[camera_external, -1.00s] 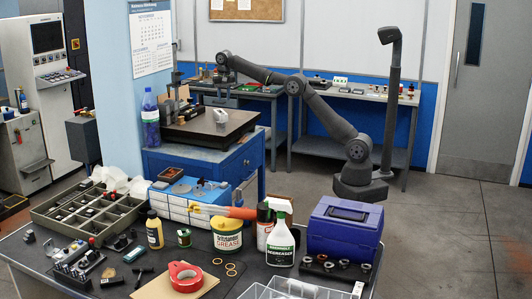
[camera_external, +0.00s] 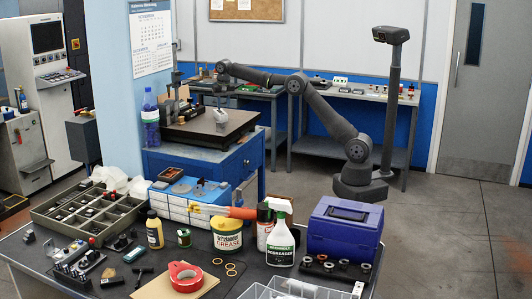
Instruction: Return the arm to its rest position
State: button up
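My dark arm rises from its base at the back right and reaches left over the blue cabinet with the dark work plate (camera_external: 205,127). My gripper (camera_external: 220,97) hangs down from the wrist at the arm's left end, above the plate. Its fingers are too small and dark to tell whether they are open or shut. A small whitish metal piece (camera_external: 221,115) is on the plate just below the gripper. I cannot tell whether they touch.
A dark fixture (camera_external: 174,105) stands on the plate's left side, beside a blue bottle (camera_external: 151,118). A back bench (camera_external: 350,92) holds small items behind the arm. The front table carries a sorting tray (camera_external: 88,212), a spray bottle (camera_external: 280,240) and a purple case (camera_external: 345,228). Floor at right is clear.

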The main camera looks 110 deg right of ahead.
jog(key=shift+r, duration=0.45)
